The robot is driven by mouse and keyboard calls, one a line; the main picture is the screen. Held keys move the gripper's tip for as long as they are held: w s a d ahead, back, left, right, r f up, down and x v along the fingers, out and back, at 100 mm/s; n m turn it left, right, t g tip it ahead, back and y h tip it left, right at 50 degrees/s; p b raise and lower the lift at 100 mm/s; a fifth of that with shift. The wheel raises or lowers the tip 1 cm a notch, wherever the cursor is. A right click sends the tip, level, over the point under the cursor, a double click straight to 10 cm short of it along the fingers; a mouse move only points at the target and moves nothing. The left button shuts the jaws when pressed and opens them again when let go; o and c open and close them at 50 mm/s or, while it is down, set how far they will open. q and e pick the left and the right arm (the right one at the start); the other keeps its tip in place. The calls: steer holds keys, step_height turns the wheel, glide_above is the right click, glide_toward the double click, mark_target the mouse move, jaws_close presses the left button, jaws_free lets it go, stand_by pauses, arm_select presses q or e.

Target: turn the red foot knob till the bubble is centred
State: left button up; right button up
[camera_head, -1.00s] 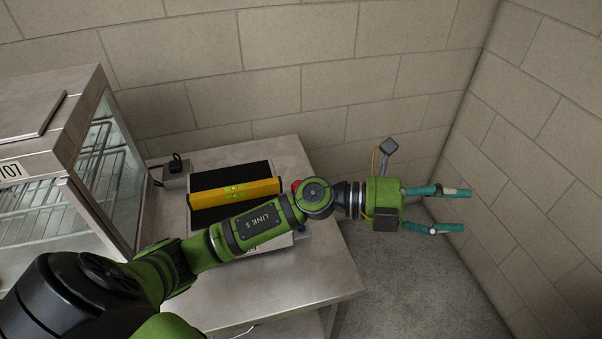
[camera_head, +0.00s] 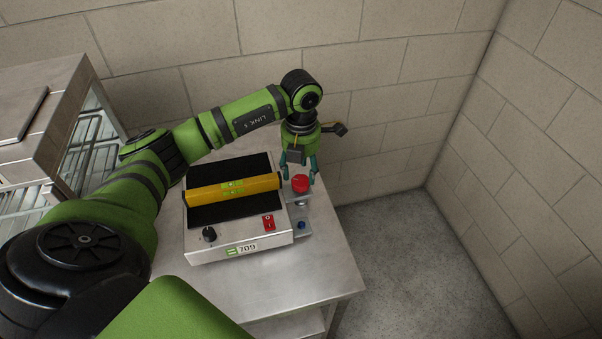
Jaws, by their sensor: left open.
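The red foot knob (camera_head: 300,183) stands at the right side of a grey device (camera_head: 215,246) on the steel table. A yellow spirit level (camera_head: 212,193) lies across the black top of the device. Its green vial (camera_head: 233,186) shows near the middle, but the bubble is too small to judge. My left gripper (camera_head: 298,174) points down at the knob from behind, with its teal fingers apart, one toward each side of the knob. I cannot tell whether they touch it. My right gripper is not in view.
A blue knob (camera_head: 302,225) sits in front of the red one on the device's right side. A black dial and a red switch (camera_head: 268,222) are on its front. A glass-sided cabinet (camera_head: 50,120) stands left. The steel table (camera_head: 310,285) is bare in front.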

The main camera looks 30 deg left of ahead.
mark_target(301, 181)
arm_select(q)
steer(key=shift+f+p, duration=0.3)
steer(key=shift+f, duration=1.4)
steer(key=c, duration=0.9)
steer(key=shift+o, duration=0.2)
steer(key=m+b, duration=0.2)
steer(key=shift+f+b, duration=0.2)
steer(key=shift+b, duration=0.1)
steer(key=m+b, duration=0.3)
steer(key=m, duration=0.1)
steer(key=m+b, duration=0.2)
steer(key=m, duration=0.1)
steer(key=shift+b, duration=0.3)
steer(key=shift+r+m+b, duration=0.1)
steer(key=shift+m+b, duration=0.55)
steer(key=shift+m, duration=0.55)
steer(key=shift+s, duration=0.1)
